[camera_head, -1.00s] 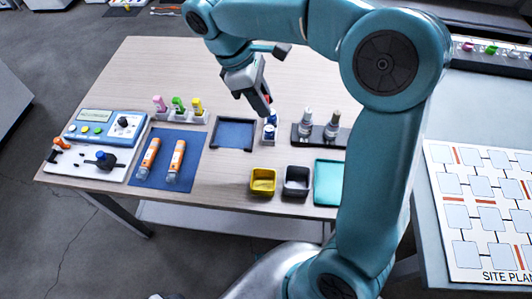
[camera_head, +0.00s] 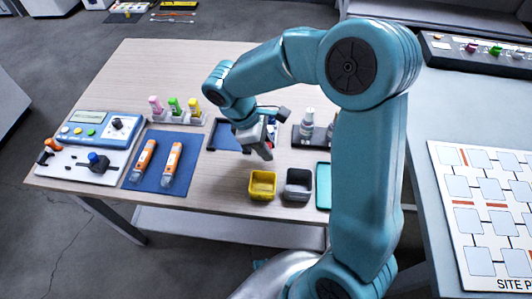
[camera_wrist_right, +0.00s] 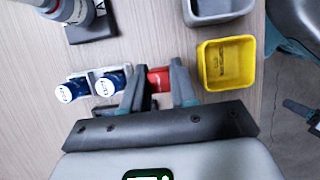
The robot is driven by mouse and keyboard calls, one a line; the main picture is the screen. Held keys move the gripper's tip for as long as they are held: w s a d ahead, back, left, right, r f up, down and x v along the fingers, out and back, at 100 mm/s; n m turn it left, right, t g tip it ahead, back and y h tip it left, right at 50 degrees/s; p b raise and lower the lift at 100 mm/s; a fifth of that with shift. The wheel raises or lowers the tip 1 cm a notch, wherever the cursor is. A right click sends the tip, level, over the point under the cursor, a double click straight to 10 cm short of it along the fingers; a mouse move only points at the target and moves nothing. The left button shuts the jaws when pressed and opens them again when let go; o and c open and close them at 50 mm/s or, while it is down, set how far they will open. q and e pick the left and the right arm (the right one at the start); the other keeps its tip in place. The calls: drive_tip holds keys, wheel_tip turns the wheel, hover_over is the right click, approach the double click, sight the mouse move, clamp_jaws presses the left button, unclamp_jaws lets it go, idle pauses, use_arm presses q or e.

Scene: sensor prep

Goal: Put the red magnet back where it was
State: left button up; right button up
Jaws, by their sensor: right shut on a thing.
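My right gripper (camera_head: 264,152) is over the table, between the dark-framed blue tray (camera_head: 222,137) and the yellow bin (camera_head: 263,185). In the right wrist view its fingers (camera_wrist_right: 160,90) are shut on a red piece, the red magnet (camera_wrist_right: 158,78); the fingers hide part of it. Beside it in that view are two blue cylinders with white ends (camera_wrist_right: 72,89) in a pale holder (camera_wrist_right: 92,76). In the head view my arm and gripper mostly hide this holder. My left gripper is in neither view.
A grey bin (camera_head: 298,185) and a teal tray (camera_head: 323,187) stand right of the yellow bin. Two bottles stand on a dark rack (camera_head: 297,137). Two orange tubes (camera_head: 172,165) lie on a blue mat (camera_head: 150,183). Pink, green and yellow pieces (camera_head: 175,106) stand behind. The back of the table is clear.

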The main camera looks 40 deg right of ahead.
wheel_tip(320, 180, down, 3)
drive_tip(key=shift+w+f, duration=0.15)
drive_tip(key=shift+f, duration=0.05)
drive_tip(key=shift+r, duration=0.15)
drive_tip(key=shift+b, duration=0.3)
drive_tip(key=o, duration=0.8)
drive_tip(key=shift+f, duration=0.25)
drive_tip(key=shift+o, duration=0.2)
drive_tip(key=shift+r, duration=0.1)
drive_tip(key=shift+r, duration=0.3)
drive_tip(key=p+v, duration=0.2)
drive_tip(key=v, duration=0.9)
drive_tip(key=shift+w+r+p, duration=0.15)
drive_tip(key=shift+r+p, duration=0.15)
